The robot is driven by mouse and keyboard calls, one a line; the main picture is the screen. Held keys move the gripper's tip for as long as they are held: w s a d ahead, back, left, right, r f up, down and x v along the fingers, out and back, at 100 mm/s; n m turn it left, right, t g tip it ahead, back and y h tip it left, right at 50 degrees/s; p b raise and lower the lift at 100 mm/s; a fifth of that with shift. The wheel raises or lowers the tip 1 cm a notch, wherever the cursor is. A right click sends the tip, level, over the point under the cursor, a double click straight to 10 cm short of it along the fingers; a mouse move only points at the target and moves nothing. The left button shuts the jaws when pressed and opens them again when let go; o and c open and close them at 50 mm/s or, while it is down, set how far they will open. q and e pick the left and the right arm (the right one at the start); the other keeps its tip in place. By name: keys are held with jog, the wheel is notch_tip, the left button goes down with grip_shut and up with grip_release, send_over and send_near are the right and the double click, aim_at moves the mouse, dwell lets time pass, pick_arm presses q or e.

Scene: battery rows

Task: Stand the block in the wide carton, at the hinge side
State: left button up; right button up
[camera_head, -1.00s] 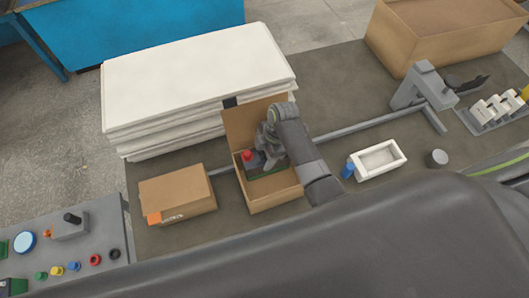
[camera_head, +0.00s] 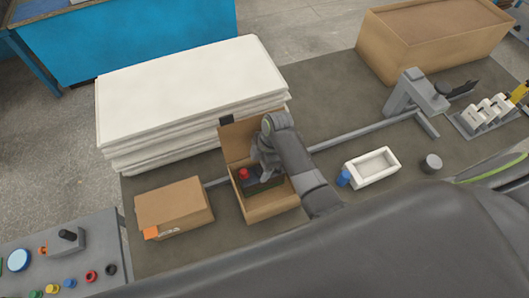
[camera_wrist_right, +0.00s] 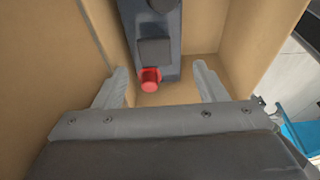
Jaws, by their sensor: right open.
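The open wide carton (camera_head: 275,208) stands on the table, its lid (camera_head: 237,142) raised at the back. The dark block (camera_head: 262,184), with a red cap (camera_head: 244,174) at one end, is inside the carton. In the right wrist view the block (camera_wrist_right: 150,50) and its red cap (camera_wrist_right: 150,80) show between the carton's cardboard walls (camera_wrist_right: 255,40). My right gripper (camera_head: 263,166) reaches into the carton over the block. In the right wrist view its fingers (camera_wrist_right: 162,82) are spread on either side, apart from the block. My arm partly hides the block in the head view. My left gripper is out of view.
A closed carton (camera_head: 172,205) stands left of the open one. A stack of white sheets (camera_head: 190,85) lies behind. A white tray (camera_head: 372,167), a blue cap (camera_head: 343,178) and a grey cylinder (camera_head: 431,163) are on the right. A large brown box (camera_head: 430,45) stands at the back.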

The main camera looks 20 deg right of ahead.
jog(key=shift+w+d+r, duration=0.1)
jog(key=shift+w+r, duration=0.15)
jog(key=shift+r, duration=0.45)
jog(key=b+v, duration=0.1)
jog(key=v, duration=1)
jog(key=shift+s, duration=0.2)
jog(key=shift+f, duration=0.1)
dwell(0.3)
